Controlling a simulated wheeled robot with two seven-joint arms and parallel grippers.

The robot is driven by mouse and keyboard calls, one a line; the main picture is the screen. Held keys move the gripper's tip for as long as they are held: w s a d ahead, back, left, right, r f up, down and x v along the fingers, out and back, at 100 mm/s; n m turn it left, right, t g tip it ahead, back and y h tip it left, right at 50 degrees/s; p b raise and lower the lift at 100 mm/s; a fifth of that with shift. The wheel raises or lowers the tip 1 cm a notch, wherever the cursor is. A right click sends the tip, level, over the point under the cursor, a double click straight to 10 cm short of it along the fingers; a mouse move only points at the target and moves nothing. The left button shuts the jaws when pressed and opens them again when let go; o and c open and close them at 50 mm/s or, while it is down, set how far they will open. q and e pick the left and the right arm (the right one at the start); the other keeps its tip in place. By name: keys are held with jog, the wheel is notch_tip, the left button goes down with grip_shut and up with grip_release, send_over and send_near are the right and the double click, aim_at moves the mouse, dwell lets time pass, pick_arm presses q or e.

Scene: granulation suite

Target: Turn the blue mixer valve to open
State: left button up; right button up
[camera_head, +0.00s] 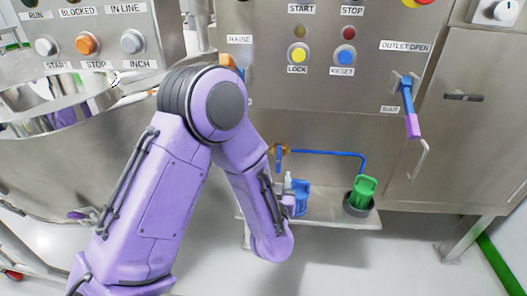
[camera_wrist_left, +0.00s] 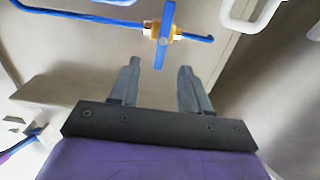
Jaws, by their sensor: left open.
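The blue mixer valve is a blue bar handle (camera_wrist_left: 165,34) on a brass body (camera_wrist_left: 151,30) in a blue pipe. In the left wrist view the handle stands crosswise to the pipe. In the head view its handle (camera_head: 278,161) hangs down below the panel, just right of my left forearm. My left gripper (camera_wrist_left: 159,64) is open and empty. The handle's lower end shows between its fingertips; I cannot tell how deep it sits, and no contact is visible. In the head view my left forearm hides the fingers. My right gripper is not in view.
A steel shelf (camera_head: 325,216) below the valve holds a blue container (camera_head: 300,192) and a green one (camera_head: 363,190) in a dark holder. A blue outlet lever (camera_head: 408,97) with a purple end is on the panel at right. A steel bowl (camera_head: 50,108) stands left.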

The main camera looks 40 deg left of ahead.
aim_at(279, 158)
pick_arm(q)
jog(key=x, duration=1)
jog(key=shift+w+a+r, duration=0.1)
jog(key=shift+a+r, duration=0.05)
jog(key=shift+a, duration=0.15)
jog(key=shift+c, duration=0.4)
grip_shut()
